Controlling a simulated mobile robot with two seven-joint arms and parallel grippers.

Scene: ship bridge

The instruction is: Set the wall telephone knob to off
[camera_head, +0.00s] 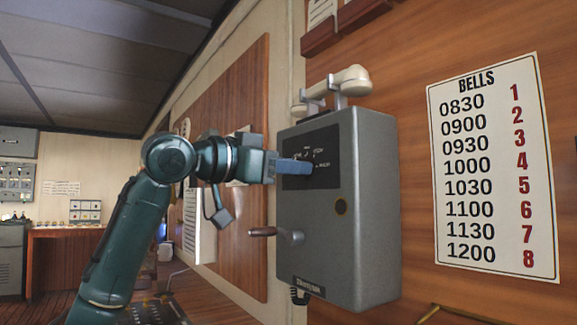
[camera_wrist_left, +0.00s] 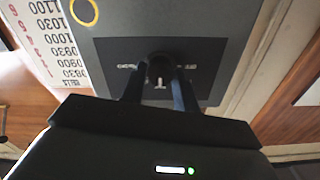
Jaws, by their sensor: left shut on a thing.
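The wall telephone (camera_head: 345,215) is a grey box on the wood-panelled wall, with a cream handset (camera_head: 340,85) lying in the cradle on top. A black dial plate (camera_head: 325,150) with white lettering is on its front. My left gripper (camera_head: 308,167) reaches the dial plate from the left. In the left wrist view its two fingers (camera_wrist_left: 157,88) are shut on the dark round knob (camera_wrist_left: 160,68) in the middle of the plate. The fingers hide part of the knob and lettering, so I cannot read its setting. My right gripper is not in view.
A crank handle (camera_head: 268,232) sticks out from the telephone below my left gripper. A bells schedule (camera_head: 492,165) hangs on the wall to the right. A wooden desk (camera_head: 60,245) and a grey control panel (camera_head: 17,180) stand far left.

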